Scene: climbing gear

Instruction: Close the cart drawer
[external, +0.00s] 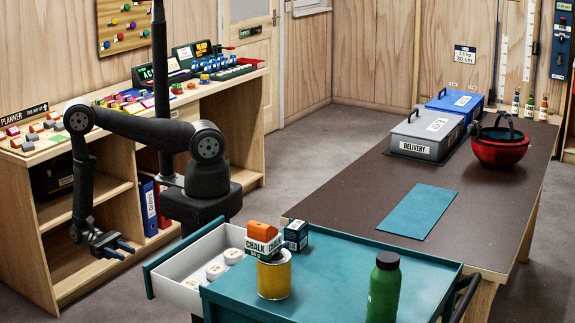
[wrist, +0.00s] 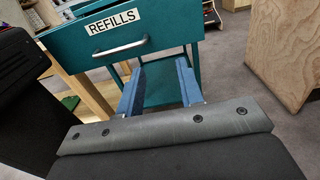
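The teal cart (external: 335,262) stands in the foreground of the external view. Its drawer (external: 184,297) is pulled out toward the left, showing white sides and white round items (external: 216,271) inside. In the wrist view the teal drawer front (wrist: 165,22) carries a REFILLS label and a silver bar handle (wrist: 120,48). My gripper (external: 118,247) is left of the drawer front, apart from it. In the wrist view my gripper (wrist: 159,76) has its two blue fingers spread with nothing between them, below and right of the handle.
On the cart top stand a yellow tin (external: 274,277), a chalk box (external: 262,243), a dark blue box (external: 296,235) and a green bottle (external: 384,287). A wooden shelf bench (external: 125,190) stands behind my arm. Open floor lies between bench and drawer.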

